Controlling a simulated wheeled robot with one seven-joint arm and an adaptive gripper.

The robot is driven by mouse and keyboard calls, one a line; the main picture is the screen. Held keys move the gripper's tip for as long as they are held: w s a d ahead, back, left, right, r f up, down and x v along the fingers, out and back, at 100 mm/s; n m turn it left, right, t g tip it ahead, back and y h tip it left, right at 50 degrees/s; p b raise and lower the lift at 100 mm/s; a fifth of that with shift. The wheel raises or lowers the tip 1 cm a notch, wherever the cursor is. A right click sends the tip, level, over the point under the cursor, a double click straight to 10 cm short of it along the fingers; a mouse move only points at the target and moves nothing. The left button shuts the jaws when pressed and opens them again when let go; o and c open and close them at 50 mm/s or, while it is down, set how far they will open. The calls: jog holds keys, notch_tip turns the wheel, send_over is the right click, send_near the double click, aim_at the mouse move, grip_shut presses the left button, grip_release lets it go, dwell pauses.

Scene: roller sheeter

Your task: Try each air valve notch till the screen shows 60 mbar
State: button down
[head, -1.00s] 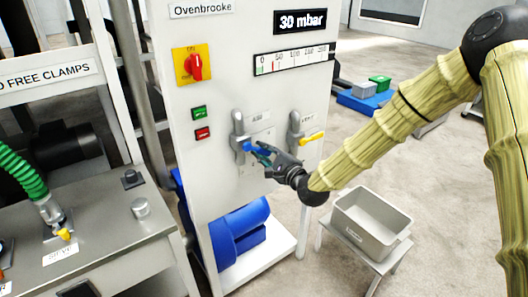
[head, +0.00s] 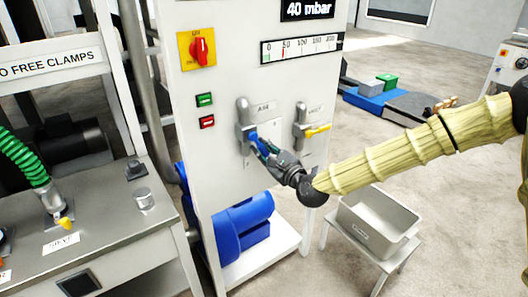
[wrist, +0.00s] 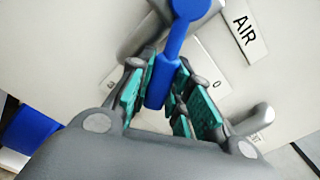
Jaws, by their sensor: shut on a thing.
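The grey air valve (head: 243,112) stands on the white cabinet front under an AIR label (wrist: 243,27). Its blue lever (head: 254,138) points down and to the right. My gripper (head: 265,150) is shut on this lever; in the wrist view the blue lever (wrist: 160,86) sits between the green-padded fingers. The fingers hide part of the notch plate behind. The screen (head: 307,9) at the top of the cabinet reads 40 mbar. Below it, the scale strip (head: 302,48) carries a red mark near 50.
A second valve with a yellow lever (head: 318,130) stands just right of my gripper. A red rotary switch (head: 201,49) and green (head: 204,99) and red (head: 207,121) buttons are to the left. A grey bin (head: 388,219) stands on a stool below my arm.

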dwell(0.3)
jog(key=c, duration=1.3)
grip_release()
jog(key=v, duration=1.2)
